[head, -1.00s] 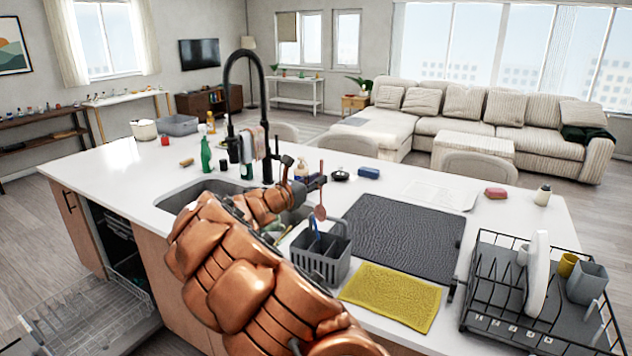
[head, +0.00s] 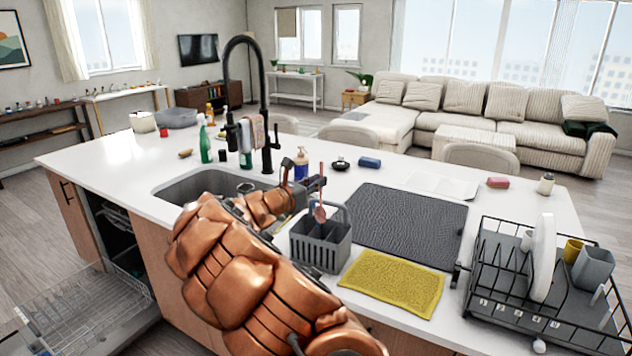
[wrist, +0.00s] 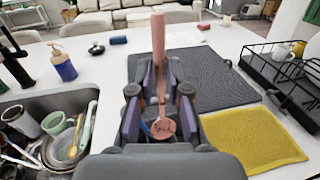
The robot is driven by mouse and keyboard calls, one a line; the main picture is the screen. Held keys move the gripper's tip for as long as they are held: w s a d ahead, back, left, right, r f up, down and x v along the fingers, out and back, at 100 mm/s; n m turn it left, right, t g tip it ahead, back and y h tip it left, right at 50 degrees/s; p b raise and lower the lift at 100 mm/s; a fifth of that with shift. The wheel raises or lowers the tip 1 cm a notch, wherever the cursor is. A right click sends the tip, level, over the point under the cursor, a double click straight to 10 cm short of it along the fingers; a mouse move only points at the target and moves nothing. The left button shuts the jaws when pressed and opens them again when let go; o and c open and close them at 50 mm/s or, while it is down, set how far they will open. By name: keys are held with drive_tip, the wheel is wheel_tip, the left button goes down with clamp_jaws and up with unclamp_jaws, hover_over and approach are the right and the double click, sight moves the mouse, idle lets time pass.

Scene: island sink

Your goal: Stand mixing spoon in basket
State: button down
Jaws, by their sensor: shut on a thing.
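My gripper (head: 314,184) is shut on the pinkish-brown mixing spoon (head: 320,212). It holds the spoon nearly upright, with the handle up and the round bowl down. In the wrist view, the spoon (wrist: 158,40) rises between the fingers of my gripper (wrist: 160,98), and its bowl shows low between them. The grey basket (head: 322,255), a slotted caddy with a handle, stands on the counter just below the gripper. The spoon's bowl appears at about the height of the basket's handle; I cannot tell whether it is inside the rim. The wrist view largely hides the basket behind the gripper.
The sink (wrist: 40,125) with dishes lies left of the basket. A dark drying mat (head: 410,228) and yellow cloth (head: 393,283) lie to its right, with a black dish rack (head: 478,292) beyond. A soap bottle (head: 301,165) and the tall faucet (head: 266,100) stand behind.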

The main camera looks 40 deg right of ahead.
sight(319, 206)
drive_tip(key=shift+f+b, duration=2)
drive_tip(key=shift+f, duration=2.15)
drive_tip(key=c, duration=1)
unclamp_jaws()
drive_tip(key=shift+c, duration=0.2)
drive_tip(key=shift+a, duration=0.1)
drive_tip(key=s+a, duration=0.1)
drive_tip(key=a, duration=1.1)
drive_tip(key=shift+d, duration=0.1)
